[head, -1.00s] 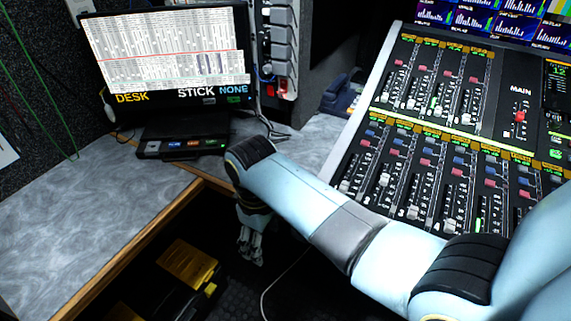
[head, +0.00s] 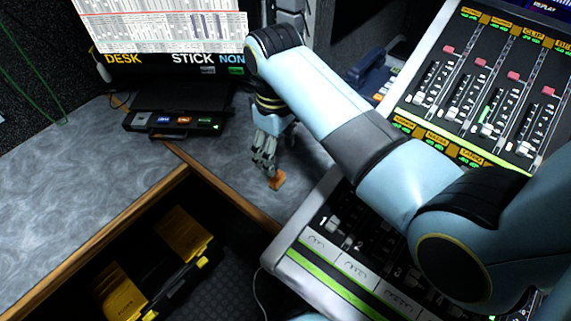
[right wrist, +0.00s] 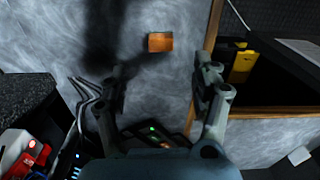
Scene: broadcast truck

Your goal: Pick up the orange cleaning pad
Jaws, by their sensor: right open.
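The orange cleaning pad (head: 277,179) lies on the grey marbled desk, near the wooden edge trim and left of the mixing console. In the right wrist view the pad (right wrist: 160,42) shows whole, as a small orange block on the bare desk. My right gripper (head: 268,166) is above the desk, fingers pointing down, just over the pad in the head view. In the right wrist view the gripper (right wrist: 158,75) is open, with its fingers apart and nothing between them; the pad lies beyond the fingertips. My left gripper is in neither view.
The mixing console (head: 340,265) stands close on the right. A black button panel (head: 172,122) sits under the monitor (head: 165,35). Below the desk edge is an open recess with a black and yellow case (head: 185,235). A blue phone (head: 375,75) stands behind my arm.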

